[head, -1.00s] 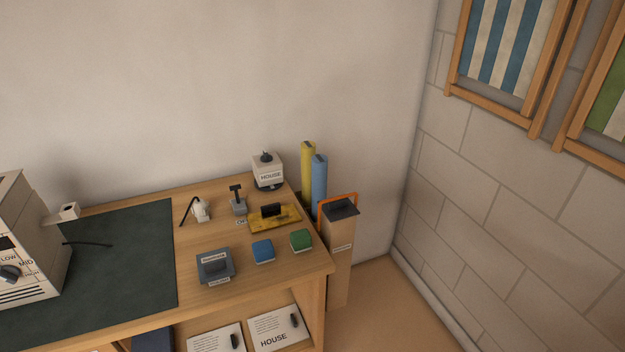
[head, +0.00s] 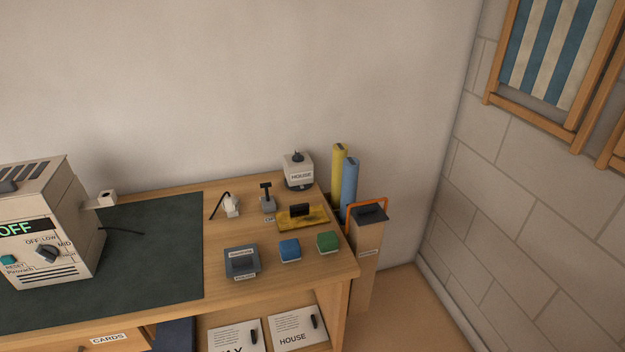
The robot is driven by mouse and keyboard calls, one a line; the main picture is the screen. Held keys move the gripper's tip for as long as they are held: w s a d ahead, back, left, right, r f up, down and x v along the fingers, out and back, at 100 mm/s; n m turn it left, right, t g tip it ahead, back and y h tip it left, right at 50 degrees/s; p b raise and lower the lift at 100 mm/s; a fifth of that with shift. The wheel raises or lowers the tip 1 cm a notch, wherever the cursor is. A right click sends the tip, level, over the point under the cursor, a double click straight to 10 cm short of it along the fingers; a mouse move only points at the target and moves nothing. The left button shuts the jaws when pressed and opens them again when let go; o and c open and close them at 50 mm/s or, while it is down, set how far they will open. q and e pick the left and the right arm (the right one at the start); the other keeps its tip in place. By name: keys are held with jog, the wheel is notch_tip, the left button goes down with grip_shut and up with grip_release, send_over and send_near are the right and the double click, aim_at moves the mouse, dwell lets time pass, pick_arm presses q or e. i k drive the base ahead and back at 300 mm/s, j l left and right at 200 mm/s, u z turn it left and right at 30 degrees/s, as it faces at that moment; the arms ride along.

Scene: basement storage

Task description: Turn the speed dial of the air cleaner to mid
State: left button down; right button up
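The air cleaner (head: 75,225) is a beige box on the dark mat at the left of the workbench. Its small screen (head: 27,228) reads OFF in green. The dial's pointer direction is hard to make out. Neither of my grippers is in view.
The dark mat (head: 160,255) is mostly bare right of the air cleaner.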

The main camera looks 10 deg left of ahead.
aim_at(49, 253)
jog(key=u, duration=1.65)
